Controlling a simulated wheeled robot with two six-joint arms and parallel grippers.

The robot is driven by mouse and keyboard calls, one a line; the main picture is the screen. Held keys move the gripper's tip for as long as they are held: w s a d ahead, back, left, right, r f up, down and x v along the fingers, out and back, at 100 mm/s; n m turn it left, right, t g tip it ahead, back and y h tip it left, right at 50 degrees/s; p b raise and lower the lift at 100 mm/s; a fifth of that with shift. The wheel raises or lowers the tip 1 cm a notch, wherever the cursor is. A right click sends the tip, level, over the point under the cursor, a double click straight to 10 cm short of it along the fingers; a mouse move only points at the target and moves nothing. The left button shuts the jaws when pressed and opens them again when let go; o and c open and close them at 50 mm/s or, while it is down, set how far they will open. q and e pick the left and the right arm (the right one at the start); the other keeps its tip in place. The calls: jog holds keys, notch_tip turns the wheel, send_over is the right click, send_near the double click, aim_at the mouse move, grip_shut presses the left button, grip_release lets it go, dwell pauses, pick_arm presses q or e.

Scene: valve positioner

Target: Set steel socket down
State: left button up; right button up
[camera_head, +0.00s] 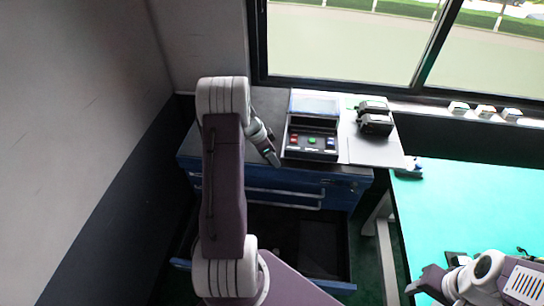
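No steel socket can be made out in this view. My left gripper (270,155) is small and partly turned away, over the top of the blue tool cabinet (335,182), just left of a black control box (312,135). I cannot tell whether it is open or shut, or whether it holds anything. My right gripper (424,284) is at the lower right, over the near left edge of the green-topped table (470,205). Its finger opening and anything in it are unclear.
The control box has coloured buttons. Dark devices (374,120) stand right of it on a white sheet (372,152). An open drawer (318,250) juts from the cabinet. Small items (484,111) line the window sill. A wall (85,110) bounds the left. The green table's middle is clear.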

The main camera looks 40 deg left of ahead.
pick_arm(q)
jog(key=shift+w+f, duration=0.1)
grip_shut()
jog(key=shift+r, duration=0.7)
notch_tip(320, 180, up, 3)
jog(key=shift+b, duration=0.65)
jog(key=w+d+r+b, duration=0.1)
jog(key=w+d+r, duration=0.1)
jog(key=d+r, duration=0.5)
jog(key=shift+w+d+b, duration=0.35)
jog(key=shift+w+d, duration=0.05)
jog(key=shift+d, duration=1.75)
